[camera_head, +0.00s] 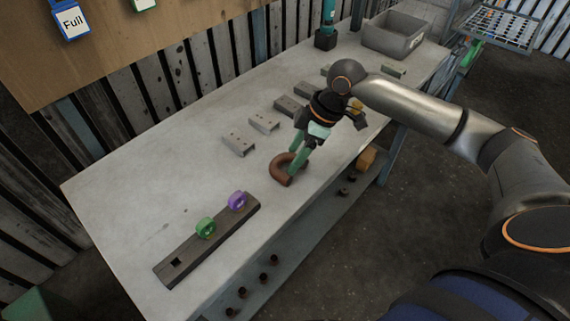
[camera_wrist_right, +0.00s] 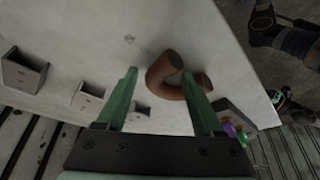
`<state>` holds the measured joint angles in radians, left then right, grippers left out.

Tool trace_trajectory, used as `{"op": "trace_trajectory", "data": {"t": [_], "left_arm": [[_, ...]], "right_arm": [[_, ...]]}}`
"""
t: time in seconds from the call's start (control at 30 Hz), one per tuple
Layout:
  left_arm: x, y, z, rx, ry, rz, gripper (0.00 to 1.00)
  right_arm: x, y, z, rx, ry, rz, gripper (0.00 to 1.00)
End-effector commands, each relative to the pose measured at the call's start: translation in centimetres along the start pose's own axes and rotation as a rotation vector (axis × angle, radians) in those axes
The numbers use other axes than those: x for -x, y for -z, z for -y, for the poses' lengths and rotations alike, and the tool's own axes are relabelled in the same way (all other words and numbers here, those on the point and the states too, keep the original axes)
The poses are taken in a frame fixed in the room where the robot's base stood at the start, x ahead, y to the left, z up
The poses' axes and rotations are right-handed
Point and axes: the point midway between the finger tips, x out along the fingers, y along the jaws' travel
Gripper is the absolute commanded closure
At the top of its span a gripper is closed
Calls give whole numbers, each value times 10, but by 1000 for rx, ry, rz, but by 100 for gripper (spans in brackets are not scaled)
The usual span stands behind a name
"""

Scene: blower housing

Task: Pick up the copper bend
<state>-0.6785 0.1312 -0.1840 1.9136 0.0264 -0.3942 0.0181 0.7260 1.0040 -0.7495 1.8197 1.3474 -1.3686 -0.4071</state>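The copper bend (camera_head: 281,173), a brown U-shaped tube, lies on the light grey table near its front edge. My right gripper (camera_head: 298,158) reaches down over it with green fingers, the tips at the bend. In the right wrist view the fingers (camera_wrist_right: 164,90) are apart, and the copper bend (camera_wrist_right: 160,72) shows between and just beyond their tips. The right-hand finger overlaps one end of the bend; I cannot tell whether it touches. The left-hand finger stands clear of it. My left gripper is not in view.
A dark bar (camera_head: 188,262) with a green ring (camera_head: 205,228) and a purple ring (camera_head: 237,201) lies to the left. Several grey blocks (camera_head: 239,145) line the table behind the bend. A grey bin (camera_head: 392,38) stands at the far end.

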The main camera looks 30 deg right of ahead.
Motion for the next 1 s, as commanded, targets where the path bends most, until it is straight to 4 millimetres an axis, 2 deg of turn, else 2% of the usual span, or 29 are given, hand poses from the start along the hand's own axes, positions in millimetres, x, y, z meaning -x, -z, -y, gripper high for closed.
{"op": "trace_trajectory", "data": {"t": [0.07, 0.6, 1.0], "left_arm": [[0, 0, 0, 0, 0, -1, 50], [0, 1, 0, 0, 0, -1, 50], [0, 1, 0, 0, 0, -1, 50]], "right_arm": [[0, 0, 0, 0, 0, 0, 41], [1, 0, 0, 0, 0, 0, 100], [1, 0, 0, 0, -1, -1, 100]]}}
